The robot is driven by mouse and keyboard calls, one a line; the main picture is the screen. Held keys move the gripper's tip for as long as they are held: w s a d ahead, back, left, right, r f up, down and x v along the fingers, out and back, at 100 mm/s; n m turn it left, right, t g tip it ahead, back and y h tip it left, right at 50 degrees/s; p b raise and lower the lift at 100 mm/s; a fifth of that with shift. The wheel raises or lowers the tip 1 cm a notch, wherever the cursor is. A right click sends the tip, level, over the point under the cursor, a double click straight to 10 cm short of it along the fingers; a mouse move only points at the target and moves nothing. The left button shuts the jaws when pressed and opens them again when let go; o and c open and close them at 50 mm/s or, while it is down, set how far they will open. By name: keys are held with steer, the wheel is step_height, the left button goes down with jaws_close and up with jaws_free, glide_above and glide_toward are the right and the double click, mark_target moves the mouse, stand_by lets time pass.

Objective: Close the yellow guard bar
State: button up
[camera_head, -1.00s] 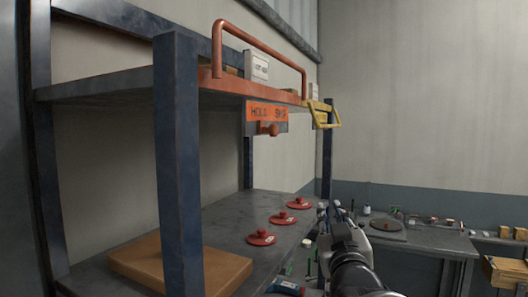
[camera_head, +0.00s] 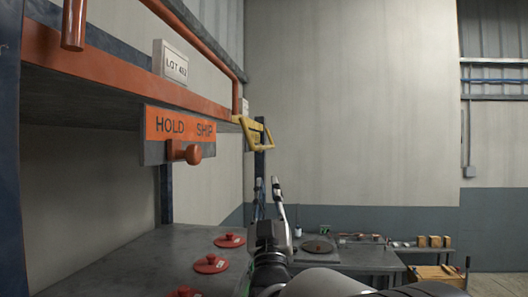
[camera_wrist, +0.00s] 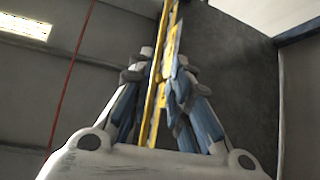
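The yellow guard bar (camera_head: 266,137) is a bent handle-like bar at the far end of the orange-edged shelf, standing out from its front edge. My gripper (camera_head: 267,185) is below the bar with its fingers pointing up, and a gap shows between fingertips and bar in the head view. The two fingers stand apart, and nothing is seen held. In the wrist view the yellow bar (camera_wrist: 172,40) runs upward in line with the gap between the fingers (camera_wrist: 160,62). Whether it touches a finger cannot be told there.
Red discs (camera_head: 210,264) lie on the lower shelf. A grey workbench (camera_head: 345,258) stands behind.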

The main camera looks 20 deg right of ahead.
steer(key=p+x, duration=0.1)
steer(key=x, duration=1.2)
steer(key=shift+w+r, duration=0.1)
steer(key=shift+w, duration=0.1)
jaws_close()
